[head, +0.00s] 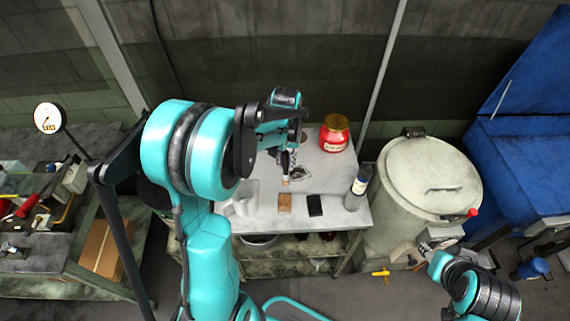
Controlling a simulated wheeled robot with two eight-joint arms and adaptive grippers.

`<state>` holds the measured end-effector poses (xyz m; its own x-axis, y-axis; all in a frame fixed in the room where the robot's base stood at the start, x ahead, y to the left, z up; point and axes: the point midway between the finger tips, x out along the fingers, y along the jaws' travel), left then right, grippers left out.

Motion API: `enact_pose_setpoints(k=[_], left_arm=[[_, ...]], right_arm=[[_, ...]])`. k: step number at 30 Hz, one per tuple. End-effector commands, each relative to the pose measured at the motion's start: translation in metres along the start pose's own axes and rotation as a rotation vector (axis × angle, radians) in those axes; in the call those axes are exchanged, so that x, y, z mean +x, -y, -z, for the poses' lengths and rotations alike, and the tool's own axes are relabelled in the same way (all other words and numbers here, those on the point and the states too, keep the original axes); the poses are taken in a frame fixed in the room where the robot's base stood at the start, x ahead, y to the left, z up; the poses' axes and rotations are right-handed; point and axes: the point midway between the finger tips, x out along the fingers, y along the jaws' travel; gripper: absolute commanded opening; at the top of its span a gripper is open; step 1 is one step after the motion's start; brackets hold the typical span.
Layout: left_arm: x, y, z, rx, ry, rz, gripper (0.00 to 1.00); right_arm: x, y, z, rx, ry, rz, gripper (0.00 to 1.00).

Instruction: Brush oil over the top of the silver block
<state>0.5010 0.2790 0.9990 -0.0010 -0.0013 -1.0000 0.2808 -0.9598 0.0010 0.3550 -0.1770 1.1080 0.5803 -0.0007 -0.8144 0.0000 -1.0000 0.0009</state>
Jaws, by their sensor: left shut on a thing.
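My left gripper (287,160) is over the worktable (335,176), pointing down. It is shut on a thin brush-like tool (286,181), whose pale tip is just above the tabletop; I cannot tell whether it touches anything. A brown block (285,203) and a black block (315,205) lie side by side near the table's front edge, below the tip in the picture. A pale grey shape (243,197) lies to their left, partly behind my arm. I cannot make out for sure which thing is the silver block.
A large pale drum (428,185) stands right of the table. A cluttered bench (60,240) is on the left. Some tabletop between blocks and jar is clear.

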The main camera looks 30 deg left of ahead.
Motion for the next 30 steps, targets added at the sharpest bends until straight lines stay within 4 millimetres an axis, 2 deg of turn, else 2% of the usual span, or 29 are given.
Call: enact_pose_setpoints(k=[3,9,30], left_arm=[[-0.014,-0.001,0.001,0.001,0.0,0.0,0.0],[-0.027,-0.002,0.003,0.002,0.0,0.0,0.0],[-0.027,-0.002,0.003,0.002,0.0,0.0,0.0]], right_arm=[[-0.009,0.0,0.006,0.0,0.0,0.0,0.4],[-0.016,0.0,0.011,0.0,0.0,0.0,0.4],[-0.015,0.0,0.011,0.0,0.0,0.0,0.4]])
